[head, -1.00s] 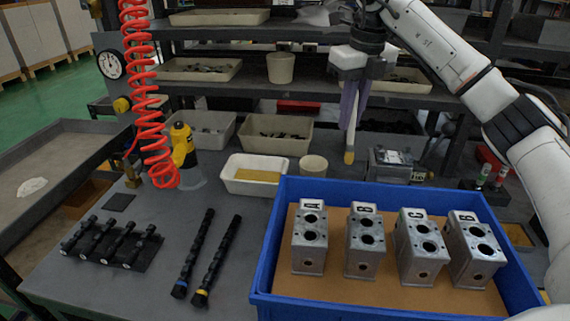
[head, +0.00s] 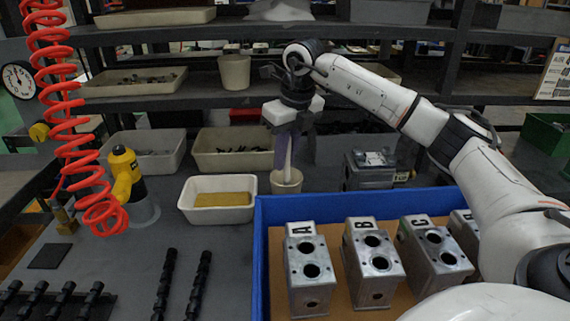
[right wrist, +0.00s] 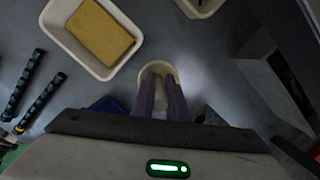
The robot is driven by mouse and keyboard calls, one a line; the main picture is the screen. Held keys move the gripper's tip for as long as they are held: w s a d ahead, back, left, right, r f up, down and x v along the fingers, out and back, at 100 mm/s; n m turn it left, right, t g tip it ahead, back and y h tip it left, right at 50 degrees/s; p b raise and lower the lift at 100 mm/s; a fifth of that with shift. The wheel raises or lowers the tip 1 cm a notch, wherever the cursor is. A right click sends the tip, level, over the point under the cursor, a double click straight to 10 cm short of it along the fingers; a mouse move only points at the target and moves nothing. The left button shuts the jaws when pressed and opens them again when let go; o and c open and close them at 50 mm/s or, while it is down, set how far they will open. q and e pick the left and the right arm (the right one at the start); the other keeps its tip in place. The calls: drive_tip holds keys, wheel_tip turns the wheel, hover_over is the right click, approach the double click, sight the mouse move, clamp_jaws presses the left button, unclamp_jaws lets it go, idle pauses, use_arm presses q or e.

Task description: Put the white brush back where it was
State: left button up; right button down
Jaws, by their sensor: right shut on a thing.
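The white brush (head: 287,163) hangs upright in my right gripper (head: 286,158), which is shut on it. The brush is over the small cream cup (head: 286,187), and its lower tip is hidden by the cup, apparently inside the opening. In the right wrist view, the gripper's two purple fingers (right wrist: 161,106) point down at the cup (right wrist: 173,69), with the brush (right wrist: 160,92) between them. My left gripper is not in view.
A white tray (head: 183,206) with a yellow sponge (head: 222,199) stands left of the cup. A blue crate (head: 259,255) with several metal valve blocks is in front. A grey metal box (head: 368,177) stands to the right. Shelves rise behind.

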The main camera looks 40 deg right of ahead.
drive_tip(key=shift+x, duration=0.9)
drive_tip(key=shift+s+f, duration=0.1)
drive_tip(key=shift+s, duration=0.05)
drive_tip(key=c, duration=1.7)
unclamp_jaws()
drive_tip(key=shift+c, duration=0.2)
drive_tip(key=p+v, duration=0.1)
drive_tip(key=v, duration=1.1)
